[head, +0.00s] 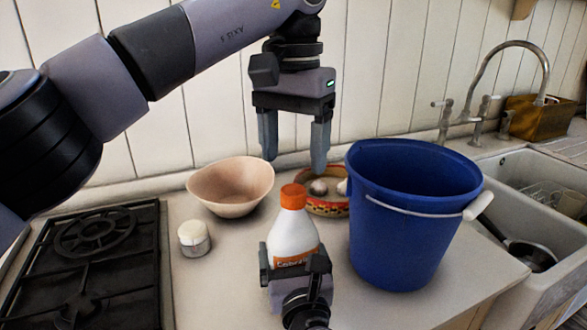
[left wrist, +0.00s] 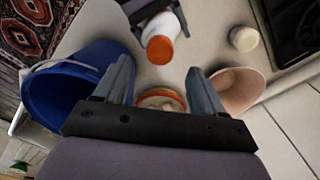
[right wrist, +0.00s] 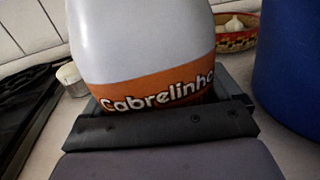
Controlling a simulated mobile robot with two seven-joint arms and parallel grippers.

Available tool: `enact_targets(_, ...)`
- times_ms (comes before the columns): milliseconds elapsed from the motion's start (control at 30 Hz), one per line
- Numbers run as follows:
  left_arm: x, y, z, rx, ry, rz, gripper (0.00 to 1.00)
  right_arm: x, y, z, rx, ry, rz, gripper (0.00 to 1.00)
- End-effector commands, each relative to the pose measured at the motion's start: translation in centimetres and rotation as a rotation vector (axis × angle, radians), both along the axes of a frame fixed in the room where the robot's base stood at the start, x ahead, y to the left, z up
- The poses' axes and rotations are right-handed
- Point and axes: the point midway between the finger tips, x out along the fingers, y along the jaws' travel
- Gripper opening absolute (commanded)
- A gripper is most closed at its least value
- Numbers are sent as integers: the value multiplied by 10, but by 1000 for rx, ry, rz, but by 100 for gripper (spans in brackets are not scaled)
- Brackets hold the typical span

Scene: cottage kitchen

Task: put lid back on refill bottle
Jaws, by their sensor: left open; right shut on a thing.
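The refill bottle (head: 293,237) is white with an orange label and stands upright on the counter. An orange lid (head: 293,196) sits on top of its neck; it also shows in the left wrist view (left wrist: 160,50). My right gripper (head: 294,264) is shut on the bottle's lower body; the right wrist view shows the bottle (right wrist: 145,45) close up between its jaws. My left gripper (head: 294,163) is open and empty, fingers pointing down, above and behind the lid, apart from it.
A blue bucket (head: 400,235) stands close on the right, before the sink (head: 545,235). A pinkish bowl (head: 230,190) and a patterned bowl (head: 325,208) with garlic are behind. A small white jar (head: 194,238) and black hob (head: 95,260) are left.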

Motion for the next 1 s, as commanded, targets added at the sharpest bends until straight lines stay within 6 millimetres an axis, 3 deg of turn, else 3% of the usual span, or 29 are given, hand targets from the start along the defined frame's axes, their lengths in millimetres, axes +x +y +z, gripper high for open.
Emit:
enact_targets(300, 0, 0, 22, 0, -1, 0, 70, 0, 0, -1, -2, 3, 0, 6)
enact_targets(633, 0, 0, 24, 0, -1, -1, 70, 0, 0, -1, -2, 3, 0, 6)
enact_targets(667, 0, 0, 24, 0, -1, 0, 70, 0, 0, -1, -2, 3, 0, 98)
enact_targets(1000, 0, 0, 23, 0, 0, 0, 70, -5, -1, -1, -1, 1, 1, 100)
